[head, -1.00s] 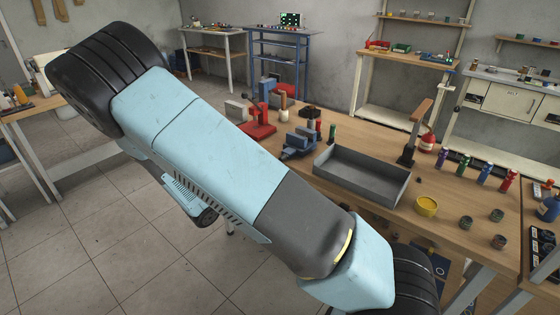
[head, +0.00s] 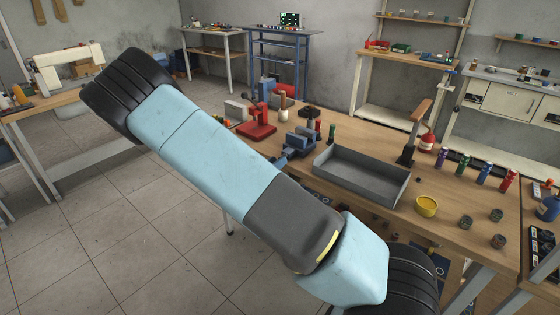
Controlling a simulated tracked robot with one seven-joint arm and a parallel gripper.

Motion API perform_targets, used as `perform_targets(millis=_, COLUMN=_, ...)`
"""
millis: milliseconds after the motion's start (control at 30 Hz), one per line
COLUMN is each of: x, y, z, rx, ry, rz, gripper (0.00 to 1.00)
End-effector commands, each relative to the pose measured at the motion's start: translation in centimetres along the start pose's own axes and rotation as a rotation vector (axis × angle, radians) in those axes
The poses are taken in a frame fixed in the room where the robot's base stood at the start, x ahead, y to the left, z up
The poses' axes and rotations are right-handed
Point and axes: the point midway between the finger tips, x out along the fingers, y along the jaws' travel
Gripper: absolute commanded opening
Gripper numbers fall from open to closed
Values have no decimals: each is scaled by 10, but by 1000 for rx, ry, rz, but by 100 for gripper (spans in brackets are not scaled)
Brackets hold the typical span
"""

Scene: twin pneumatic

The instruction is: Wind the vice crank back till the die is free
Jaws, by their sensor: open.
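A small blue-grey vice (head: 301,140) stands on the wooden workbench near its left end, just left of a grey open tray. Its lower left part runs close to the edge of my arm in the picture. I cannot make out the crank clearly, nor a die in the jaws; they are too small or hidden. My light blue arm crosses the view from upper left to lower right, in front of the bench's near edge. My gripper is not in view.
The grey tray (head: 318,164) lies right of the vice. A red press (head: 257,130) stands behind it to the left. A yellow bowl (head: 426,206), several cans and bottles and an upright wooden-handled tool (head: 418,120) occupy the bench's right. Floor at lower left is clear.

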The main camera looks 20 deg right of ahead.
Motion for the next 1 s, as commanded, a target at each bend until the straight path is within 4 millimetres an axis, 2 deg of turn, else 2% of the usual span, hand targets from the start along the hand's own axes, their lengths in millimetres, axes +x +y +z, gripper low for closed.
perform_targets(millis=200, x=19, y=0, z=0, rx=0, ry=0, rz=0, gripper=43)
perform_targets(millis=567, x=22, y=0, z=0, rx=0, ry=0, rz=1, gripper=43)
perform_targets(millis=1000, x=22, y=1, z=0, rx=0, ry=0, rz=2, gripper=1)
